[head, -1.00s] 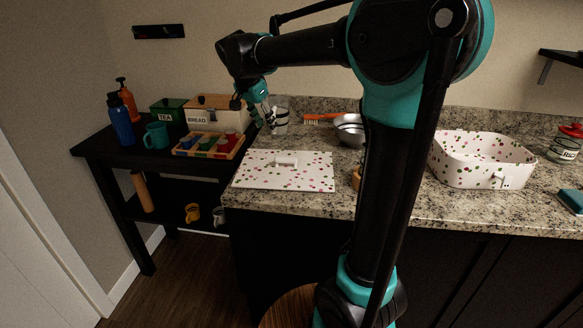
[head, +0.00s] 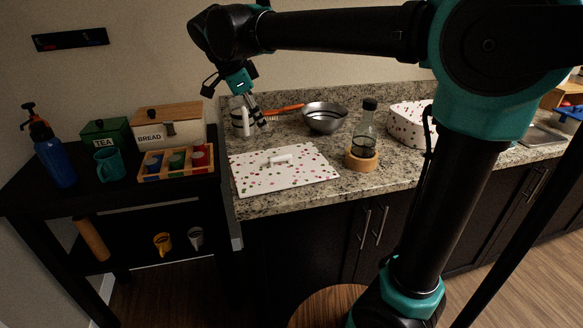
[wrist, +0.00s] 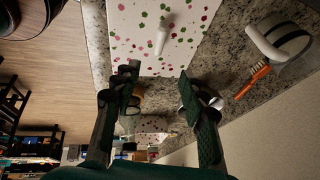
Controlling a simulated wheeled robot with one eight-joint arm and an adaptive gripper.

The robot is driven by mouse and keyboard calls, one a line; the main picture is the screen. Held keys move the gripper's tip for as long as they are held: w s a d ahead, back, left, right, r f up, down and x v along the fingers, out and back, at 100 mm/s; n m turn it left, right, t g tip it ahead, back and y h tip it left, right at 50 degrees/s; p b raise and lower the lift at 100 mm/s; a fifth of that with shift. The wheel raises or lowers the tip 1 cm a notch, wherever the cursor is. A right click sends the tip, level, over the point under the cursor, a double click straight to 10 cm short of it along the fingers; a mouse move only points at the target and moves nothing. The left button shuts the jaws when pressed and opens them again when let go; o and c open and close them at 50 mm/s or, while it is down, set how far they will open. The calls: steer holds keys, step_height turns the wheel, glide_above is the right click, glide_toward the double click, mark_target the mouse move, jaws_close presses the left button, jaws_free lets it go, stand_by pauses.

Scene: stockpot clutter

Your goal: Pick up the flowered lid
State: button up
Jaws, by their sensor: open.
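The flowered lid (head: 252,178) is a flat white rectangle with pink, green and dark spots and a white bar handle (head: 277,160) in its middle. It lies on the granite counter near its left end. In the wrist view the lid (wrist: 190,45) is at the top centre, with its handle (wrist: 163,36) upright in the picture. My gripper (head: 257,114) is above the counter, behind and above the lid, apart from it. In the wrist view its two fingers (wrist: 160,95) are spread with nothing held between them.
The spotted pot (head: 408,124) is farther right. A black table with tins (head: 172,130) is left.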

mark_target(281, 156)
steer(key=x, duration=1.7)
steer(key=shift+d+f, duration=0.15)
steer(key=shift+c, duration=0.6)
jaws_close()
